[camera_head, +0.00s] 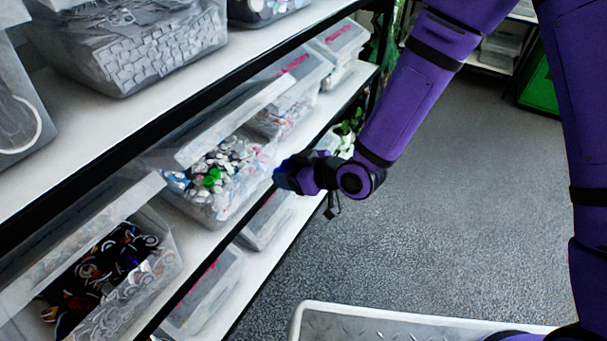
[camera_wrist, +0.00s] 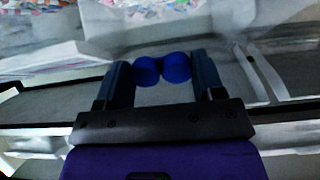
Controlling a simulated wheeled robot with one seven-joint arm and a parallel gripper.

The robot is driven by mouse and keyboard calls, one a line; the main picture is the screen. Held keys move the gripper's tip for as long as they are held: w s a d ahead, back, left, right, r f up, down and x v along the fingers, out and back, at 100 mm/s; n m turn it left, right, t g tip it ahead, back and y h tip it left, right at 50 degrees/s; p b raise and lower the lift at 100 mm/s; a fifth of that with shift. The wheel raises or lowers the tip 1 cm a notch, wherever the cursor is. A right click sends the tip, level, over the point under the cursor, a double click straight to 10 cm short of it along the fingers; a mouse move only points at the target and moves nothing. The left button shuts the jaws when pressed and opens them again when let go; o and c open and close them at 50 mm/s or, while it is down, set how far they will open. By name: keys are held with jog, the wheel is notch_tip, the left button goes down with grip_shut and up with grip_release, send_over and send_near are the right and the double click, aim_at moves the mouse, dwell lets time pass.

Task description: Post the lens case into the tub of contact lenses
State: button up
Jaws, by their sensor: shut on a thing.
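A blue lens case (camera_wrist: 176,68) with two round caps sits between the fingers of my gripper (camera_wrist: 162,76) in the wrist view. The gripper is shut on it. In the head view my gripper (camera_head: 288,176) is in front of the middle shelf's edge, right of an open clear tub (camera_head: 217,213) full of small white, green, blue and orange pieces. These look like contact lens packs, but are too small to be sure. The gripper is apart from this tub. The fingers and case are hard to tell apart in the head view.
A tilted lid (camera_head: 222,128) hangs over the tub's back. Another clear tub (camera_head: 165,262) with dark round pieces stands lower left. A bin of white pieces (camera_head: 125,75) is on the upper shelf (camera_head: 85,135). Open grey floor (camera_head: 450,200) lies right.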

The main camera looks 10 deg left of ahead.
send_over(246, 172)
jog(key=shift+w+a+f, duration=0.15)
jog(key=shift+w+f, duration=0.25)
jog(key=shift+f, duration=0.3)
jog(key=o, duration=1)
jog(key=shift+c, duration=0.2)
jog(key=v, duration=1.1)
